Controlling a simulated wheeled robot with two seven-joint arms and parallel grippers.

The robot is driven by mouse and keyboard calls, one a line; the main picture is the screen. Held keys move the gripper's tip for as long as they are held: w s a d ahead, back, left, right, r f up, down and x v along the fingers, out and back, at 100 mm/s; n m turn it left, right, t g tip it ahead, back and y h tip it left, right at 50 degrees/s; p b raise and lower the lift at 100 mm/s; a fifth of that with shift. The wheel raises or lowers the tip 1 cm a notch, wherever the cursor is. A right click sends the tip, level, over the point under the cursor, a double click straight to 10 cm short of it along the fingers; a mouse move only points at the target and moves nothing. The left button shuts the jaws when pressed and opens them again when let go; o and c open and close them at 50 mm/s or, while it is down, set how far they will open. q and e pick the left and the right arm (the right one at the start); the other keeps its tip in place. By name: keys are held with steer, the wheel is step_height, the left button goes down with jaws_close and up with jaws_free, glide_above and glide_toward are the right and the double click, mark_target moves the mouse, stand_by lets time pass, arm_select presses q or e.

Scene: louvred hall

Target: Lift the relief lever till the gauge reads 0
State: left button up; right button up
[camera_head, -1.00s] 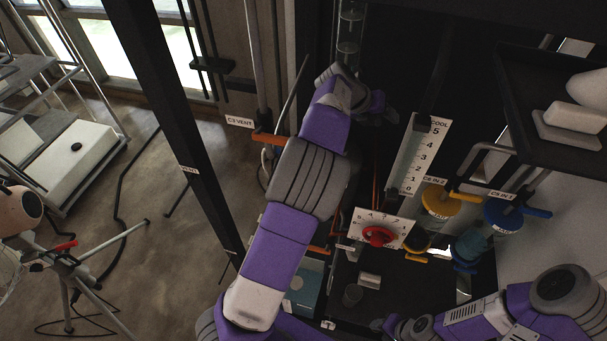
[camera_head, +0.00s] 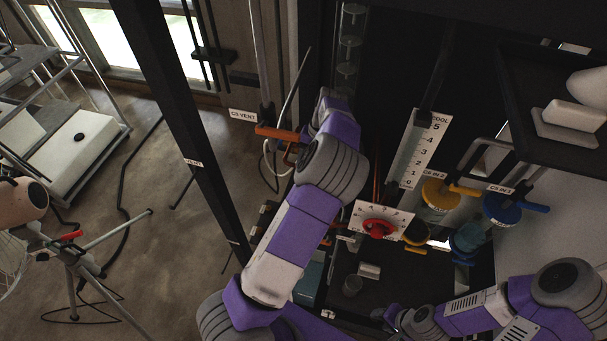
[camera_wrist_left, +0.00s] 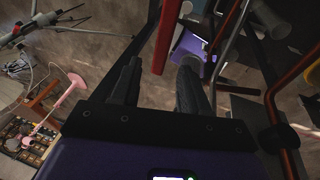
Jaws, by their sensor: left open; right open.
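No part is legibly marked as the relief lever. An orange handle (camera_head: 277,133) sits beside the "C3 VENT" label, near my left arm's end. A white plate with a red knob (camera_head: 377,228) shows right of that arm; its reading is too small to tell. A white upright scale (camera_head: 425,148) runs from 0 to 5; I cannot make out its level. In the left wrist view my left gripper (camera_wrist_left: 157,68) is open, with a red bar (camera_wrist_left: 168,38) beyond and between its fingers; contact is unclear. In the head view that gripper is hidden. My right gripper (camera_head: 392,322) is low, near the dark bench.
Yellow (camera_head: 440,193) and blue (camera_head: 502,208) valves with handles stand right of the scale. A dark tray (camera_head: 543,85) holds white pieces at upper right. A dark post (camera_head: 185,140) stands left of my left arm. A tripod (camera_head: 75,262) stands on the floor at left.

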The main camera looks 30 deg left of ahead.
arm_select(q)
steer(key=shift+x, duration=2.75)
steer(key=shift+c, duration=0.2)
jaws_close()
